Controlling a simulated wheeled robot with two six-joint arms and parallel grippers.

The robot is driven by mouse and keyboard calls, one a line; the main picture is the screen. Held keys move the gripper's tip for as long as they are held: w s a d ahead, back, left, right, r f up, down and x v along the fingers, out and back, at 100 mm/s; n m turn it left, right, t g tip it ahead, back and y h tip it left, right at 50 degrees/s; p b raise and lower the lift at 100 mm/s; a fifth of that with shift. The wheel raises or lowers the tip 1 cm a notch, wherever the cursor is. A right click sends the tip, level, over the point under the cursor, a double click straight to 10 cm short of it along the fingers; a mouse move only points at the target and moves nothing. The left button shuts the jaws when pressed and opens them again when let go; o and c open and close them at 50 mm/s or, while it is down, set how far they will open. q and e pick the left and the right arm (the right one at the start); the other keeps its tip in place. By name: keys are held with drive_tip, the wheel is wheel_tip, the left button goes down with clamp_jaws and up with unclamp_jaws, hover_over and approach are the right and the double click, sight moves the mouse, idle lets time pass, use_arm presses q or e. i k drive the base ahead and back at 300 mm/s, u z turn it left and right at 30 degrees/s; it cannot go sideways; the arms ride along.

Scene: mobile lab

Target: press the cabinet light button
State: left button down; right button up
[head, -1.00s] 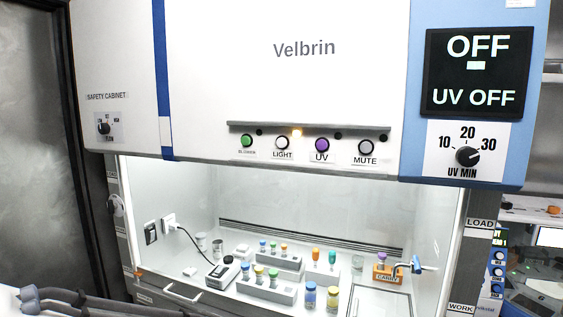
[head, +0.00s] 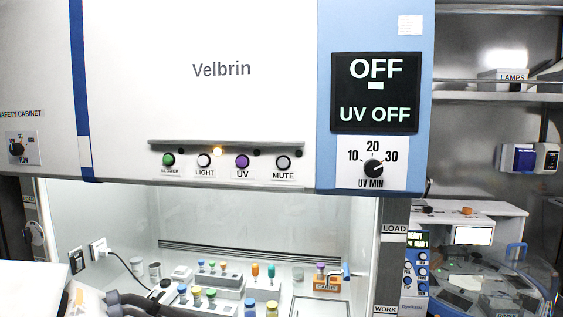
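The cabinet's LIGHT button (head: 204,160) is a round white button with a dark rim, in the row below the Velbrin panel. The green blower button (head: 168,160) is left of it; the purple UV button (head: 242,161) and the pale MUTE button (head: 283,162) are right of it. My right gripper is not in view.
A narrow ledge (head: 225,145) runs above the buttons. Below, the bright cabinet interior holds racks of capped vials (head: 216,280) and an orange holder (head: 327,284). The display (head: 376,92) reads OFF, UV OFF. The space before the buttons is clear.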

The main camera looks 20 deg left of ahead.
sight(203, 160)
drive_tip(key=z, duration=1.9)
drive_tip(key=i, duration=0.7)
drive_tip(key=u, duration=2.75)
